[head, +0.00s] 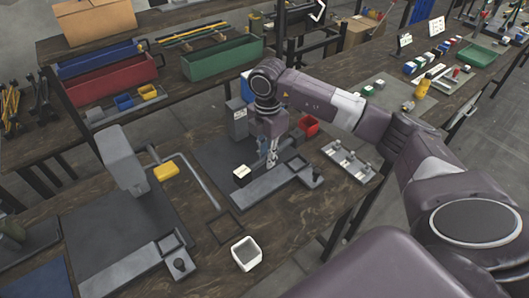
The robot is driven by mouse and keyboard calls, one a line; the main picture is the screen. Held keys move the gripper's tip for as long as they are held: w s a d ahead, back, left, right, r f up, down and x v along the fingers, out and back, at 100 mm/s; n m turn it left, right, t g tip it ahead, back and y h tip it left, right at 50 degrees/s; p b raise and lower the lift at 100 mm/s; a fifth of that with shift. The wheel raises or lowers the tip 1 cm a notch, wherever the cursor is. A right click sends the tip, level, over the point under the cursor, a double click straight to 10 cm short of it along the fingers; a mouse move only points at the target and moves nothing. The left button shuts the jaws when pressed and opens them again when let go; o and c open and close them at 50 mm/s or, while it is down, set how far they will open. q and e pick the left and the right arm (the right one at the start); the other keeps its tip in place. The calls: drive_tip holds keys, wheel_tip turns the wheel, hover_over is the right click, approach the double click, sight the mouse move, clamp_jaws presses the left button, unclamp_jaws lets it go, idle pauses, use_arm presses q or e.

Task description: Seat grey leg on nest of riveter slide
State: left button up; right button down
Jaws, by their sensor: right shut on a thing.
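My right gripper (271,157) points down over the right riveter's slide (262,190), close to its nest end. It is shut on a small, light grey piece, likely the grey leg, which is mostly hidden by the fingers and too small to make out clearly. I cannot tell whether the piece touches the slide. The square nest plate (297,165) lies near the slide's far right end, beside a black knob (316,174). The right riveter (236,122) is partly covered by my right arm. My left gripper is not in view.
A second riveter (122,160) with its own slide (125,270) stands at left. A yellow block (166,171), a white-rimmed cup (246,252), a red bin (308,125) and a fixture with several knobs (349,160) surround the work area. Bare wood shows at the table's front.

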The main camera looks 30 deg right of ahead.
sight(268, 182)
drive_tip(key=shift+w+d+f+m, duration=0.15)
drive_tip(key=shift+d+m, duration=0.1)
drive_tip(key=shift+m, duration=0.35)
drive_tip(key=shift+f+b, duration=2.4)
drive_tip(key=shift+f, duration=1.3)
drive_tip(key=shift+f+b, duration=0.4)
drive_tip(key=shift+f, duration=0.3)
drive_tip(key=c, duration=1.8)
unclamp_jaws()
drive_tip(key=shift+c, duration=0.2)
drive_tip(key=shift+r, duration=0.1)
